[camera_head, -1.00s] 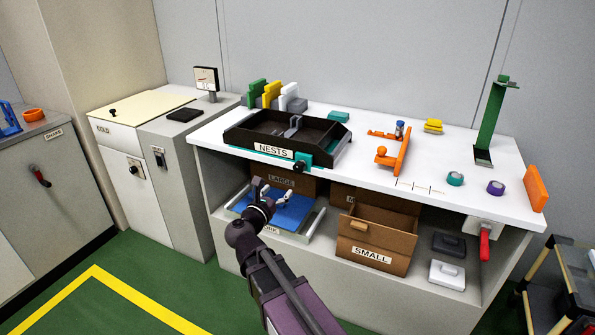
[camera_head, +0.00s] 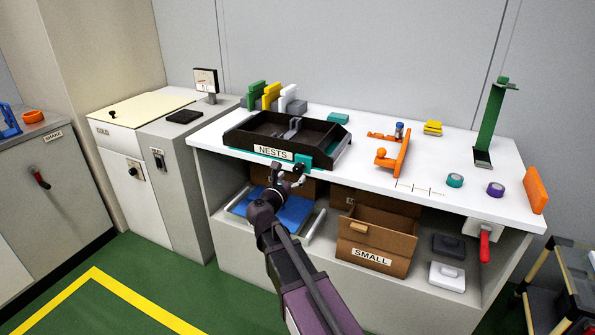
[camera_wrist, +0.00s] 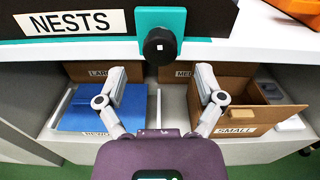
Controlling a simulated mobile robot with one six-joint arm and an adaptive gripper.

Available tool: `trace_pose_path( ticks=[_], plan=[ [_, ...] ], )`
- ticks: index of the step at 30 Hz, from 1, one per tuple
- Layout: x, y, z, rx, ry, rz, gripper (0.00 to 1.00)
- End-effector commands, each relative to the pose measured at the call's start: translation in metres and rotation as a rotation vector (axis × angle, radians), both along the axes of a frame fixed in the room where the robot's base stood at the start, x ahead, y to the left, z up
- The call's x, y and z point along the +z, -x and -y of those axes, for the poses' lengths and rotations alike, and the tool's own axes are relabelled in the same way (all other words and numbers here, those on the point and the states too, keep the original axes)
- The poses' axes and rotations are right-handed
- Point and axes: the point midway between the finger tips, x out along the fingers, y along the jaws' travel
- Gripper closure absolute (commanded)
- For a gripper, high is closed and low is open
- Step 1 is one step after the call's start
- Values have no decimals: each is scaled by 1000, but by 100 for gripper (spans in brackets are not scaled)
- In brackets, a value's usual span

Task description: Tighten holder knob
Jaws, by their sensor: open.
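The holder knob is a black round knob (camera_wrist: 159,46) with a small white square on its face. It sits on a teal bracket (camera_wrist: 176,20) at the front of the black tray labelled NESTS (camera_head: 235,137). In the head view the knob (camera_head: 299,169) is just above my gripper's fingertips. My gripper (camera_head: 287,177) is open and empty. In the wrist view its two grey fingers (camera_wrist: 160,78) stand apart, one to each side below the knob. They appear not to touch it.
The white tabletop (camera_head: 350,165) overhangs a shelf with a blue tray (camera_head: 293,213) and a cardboard box labelled SMALL (camera_head: 372,258). An orange fixture (camera_head: 402,153) stands right of the NESTS tray. A red handle (camera_head: 485,243) is at the table's right front.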

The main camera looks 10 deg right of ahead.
Motion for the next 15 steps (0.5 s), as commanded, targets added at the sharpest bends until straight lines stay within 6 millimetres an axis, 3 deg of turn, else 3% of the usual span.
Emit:
trace_pose_path(
  ticks=[6,15],
  plan=[
    [0,-25,17,-1,0,0,13],
    [0,-37,26,1,0,0,13]
  ],
)
